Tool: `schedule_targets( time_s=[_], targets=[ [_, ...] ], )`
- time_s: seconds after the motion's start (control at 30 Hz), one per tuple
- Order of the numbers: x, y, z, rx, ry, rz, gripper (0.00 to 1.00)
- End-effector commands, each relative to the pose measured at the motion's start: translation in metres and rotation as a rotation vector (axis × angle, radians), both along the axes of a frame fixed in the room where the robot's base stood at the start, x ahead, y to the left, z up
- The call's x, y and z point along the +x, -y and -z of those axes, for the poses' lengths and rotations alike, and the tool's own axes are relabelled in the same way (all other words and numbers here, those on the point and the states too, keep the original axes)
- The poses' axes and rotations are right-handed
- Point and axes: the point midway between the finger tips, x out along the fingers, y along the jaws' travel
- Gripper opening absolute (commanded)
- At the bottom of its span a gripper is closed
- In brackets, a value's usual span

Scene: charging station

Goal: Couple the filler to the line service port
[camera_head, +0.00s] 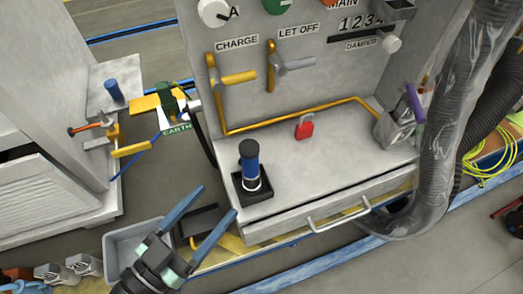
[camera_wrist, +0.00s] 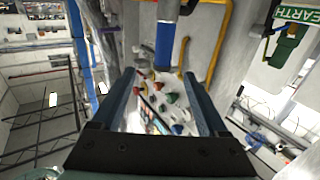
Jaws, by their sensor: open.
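The likely filler is a blue cylinder with a black cap (camera_head: 250,165), standing upright in a black square holder (camera_head: 252,193) on the bench. A blue cylinder, probably the same one, shows between and beyond the fingertips in the wrist view (camera_wrist: 165,45). My gripper (camera_head: 217,200) is open and empty, its fingers pointing toward the filler from the front left. It also shows open in the wrist view (camera_wrist: 158,75). On the left cabinet's ledge are a blue-topped stub (camera_head: 113,91), a red-tipped lever (camera_head: 88,128) and a yellow handle (camera_head: 131,149). I cannot tell which part is the line service port.
The bench (camera_head: 330,170) carries a red padlock (camera_head: 305,126) and a grey caddy with a purple-handled tool (camera_head: 414,104). A thick hose (camera_head: 440,140) hangs at right. A grey bin (camera_head: 122,243) stands below left.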

Motion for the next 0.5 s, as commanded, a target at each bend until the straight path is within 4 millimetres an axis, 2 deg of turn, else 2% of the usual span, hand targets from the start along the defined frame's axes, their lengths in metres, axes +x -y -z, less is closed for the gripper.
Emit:
schedule_targets(
  time_s=[0.3,0.5],
  targets=[
    [0.041,0.034,0.000,-0.001,0.002,0.006,0.77],
    [0.058,0.046,0.000,0.000,0.002,0.003,0.77]
  ],
)
